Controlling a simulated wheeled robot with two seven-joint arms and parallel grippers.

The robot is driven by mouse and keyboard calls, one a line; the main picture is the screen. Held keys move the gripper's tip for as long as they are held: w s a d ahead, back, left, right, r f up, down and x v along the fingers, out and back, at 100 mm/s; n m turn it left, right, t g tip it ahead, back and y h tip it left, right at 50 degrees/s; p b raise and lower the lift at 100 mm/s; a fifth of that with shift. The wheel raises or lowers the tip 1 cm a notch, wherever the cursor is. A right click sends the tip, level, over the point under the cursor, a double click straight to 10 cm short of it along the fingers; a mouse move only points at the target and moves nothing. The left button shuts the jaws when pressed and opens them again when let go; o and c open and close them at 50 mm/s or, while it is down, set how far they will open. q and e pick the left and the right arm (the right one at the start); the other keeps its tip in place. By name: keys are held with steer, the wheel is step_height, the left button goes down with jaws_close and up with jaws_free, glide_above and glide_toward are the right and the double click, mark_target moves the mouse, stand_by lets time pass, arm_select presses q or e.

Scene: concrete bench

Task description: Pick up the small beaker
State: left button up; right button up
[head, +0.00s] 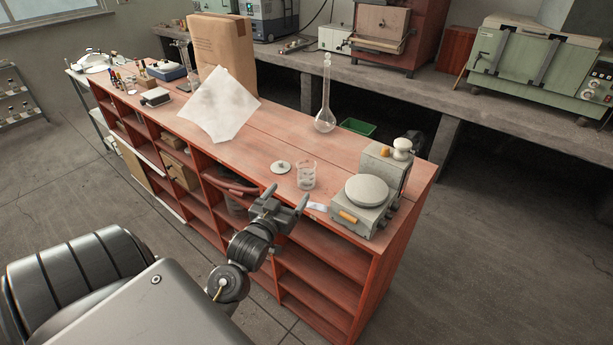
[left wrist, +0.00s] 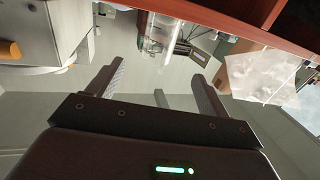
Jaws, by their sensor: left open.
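The small beaker (head: 307,176) is clear glass with markings and stands upright on the red bench top, left of the balance. My left gripper (head: 286,196) is open and empty at the bench's front edge, just in front of the beaker and apart from it. In the left wrist view, which is upside down, a clear glass vessel that looks like the beaker (left wrist: 159,30) shows beyond the open fingers (left wrist: 158,86). My right gripper is not in view.
A balance (head: 365,192) stands right of the beaker, with a small white slip (head: 317,206) between. A round grey lid (head: 281,167) lies just left of the beaker. A tall flask (head: 325,118) and a white sheet (head: 218,105) are farther back.

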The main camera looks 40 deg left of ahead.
mark_target(302, 174)
arm_select(q)
steer(key=p+x, duration=0.1)
steer(key=x, duration=0.4)
steer(key=shift+w+a+r, duration=0.1)
steer(key=shift+w, duration=0.25)
steer(key=shift+r, duration=0.1)
steer(key=p+x, duration=0.2)
steer(key=x, duration=0.3)
steer(key=shift+w, duration=0.1)
steer(key=shift+c, duration=0.3)
steer(key=c, duration=1.1)
steer(key=shift+r, duration=0.1)
